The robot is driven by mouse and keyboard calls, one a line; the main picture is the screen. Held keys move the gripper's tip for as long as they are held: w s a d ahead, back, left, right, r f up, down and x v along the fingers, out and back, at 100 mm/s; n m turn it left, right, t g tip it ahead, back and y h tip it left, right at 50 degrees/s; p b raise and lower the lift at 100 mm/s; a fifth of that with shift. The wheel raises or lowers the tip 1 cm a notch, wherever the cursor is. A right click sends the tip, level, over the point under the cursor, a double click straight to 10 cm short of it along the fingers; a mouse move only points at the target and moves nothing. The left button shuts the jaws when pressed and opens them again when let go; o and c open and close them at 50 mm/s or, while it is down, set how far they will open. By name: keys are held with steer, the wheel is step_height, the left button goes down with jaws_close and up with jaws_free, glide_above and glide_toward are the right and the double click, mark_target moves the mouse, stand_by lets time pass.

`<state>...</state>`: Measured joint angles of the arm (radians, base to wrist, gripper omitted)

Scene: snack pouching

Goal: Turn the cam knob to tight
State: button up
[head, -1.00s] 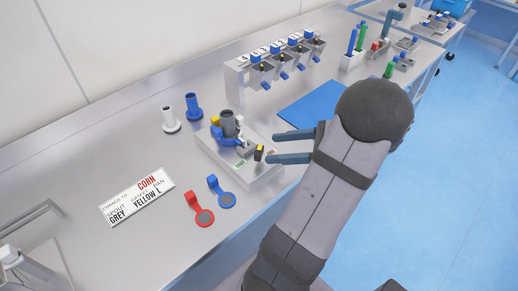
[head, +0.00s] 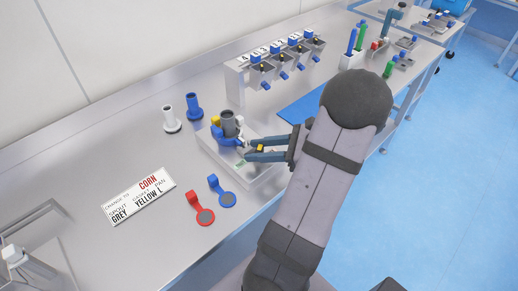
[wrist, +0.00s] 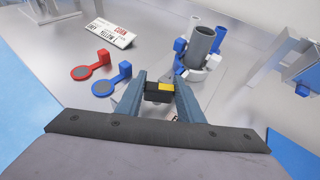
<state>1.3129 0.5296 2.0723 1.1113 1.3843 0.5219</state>
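The cam knob (head: 261,148) is a small black piece with a yellow mark, on the front right part of a pale fixture plate (head: 262,179). It also shows in the wrist view (wrist: 159,91). My gripper (head: 249,149) reaches in from the right, one finger on each side of the knob. In the wrist view the knob fills the gap between the blue-grey fingers, so my gripper appears shut on it. A grey spout (head: 227,123) stands upright in a blue holder (head: 220,138) behind the knob. The knob's base is partly hidden by the fingers.
A white spout (head: 170,121) and a blue spout (head: 194,107) stand behind the fixture. Red (head: 199,208) and blue (head: 221,191) ring-ended pieces and a sign (head: 139,196) lie to the left. A dispenser rack (head: 275,62) stands at the back.

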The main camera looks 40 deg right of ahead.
steer(key=c, duration=0.4)
steer(key=shift+n+g+y+p, duration=0.3)
steer(key=shift+n+p, duration=0.05)
steer(key=shift+n, duration=0.05)
steer(key=n+g+y+p, duration=0.2)
steer(key=n+y, duration=0.1)
steer(key=shift+r+g, duration=0.1)
steer(key=shift+g, duration=0.3)
steer(key=n+g+y+p, duration=0.1)
steer(key=n+g+y, duration=0.1)
steer(key=n+g, duration=0.1)
steer(key=shift+n+g, duration=0.4)
steer(key=shift+n, duration=0.1)
steer(key=shift+n+g+y, duration=0.3)
steer(key=shift+n+g, duration=1.6)
steer(key=shift+g, duration=0.2)
steer(key=o, duration=1.1)
steer(key=shift+c, duration=0.2)
